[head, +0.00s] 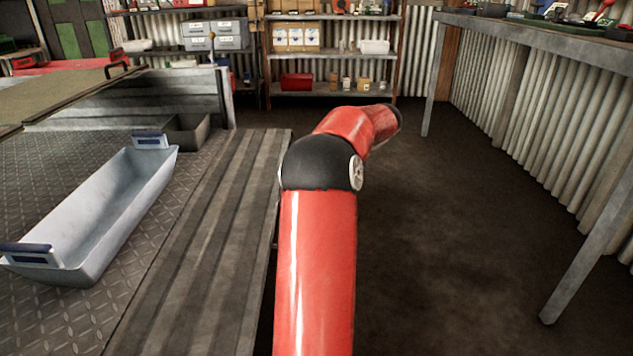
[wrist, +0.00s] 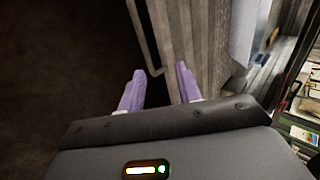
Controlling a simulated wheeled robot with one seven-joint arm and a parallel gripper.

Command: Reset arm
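My gripper (wrist: 159,70) shows in the wrist view with its two purple fingers spread apart. Nothing is seen held between them. The fingers are near the ribbed edge (wrist: 205,35) of a platform, with a thin metal bar and dark floor beyond them; I cannot tell the exact gap. In the head view my red and black arm reaches forward beside the platform and bends right at its far end. My gripper is hidden there.
A pale blue-grey bin (head: 110,215) with dark-topped handles stands on the platform (head: 205,240) at left. A small dark tray (head: 188,130) sits behind it. Shelves (head: 335,90) line the back wall. A workbench (head: 540,35) stands at right. The floor (head: 450,240) between is clear.

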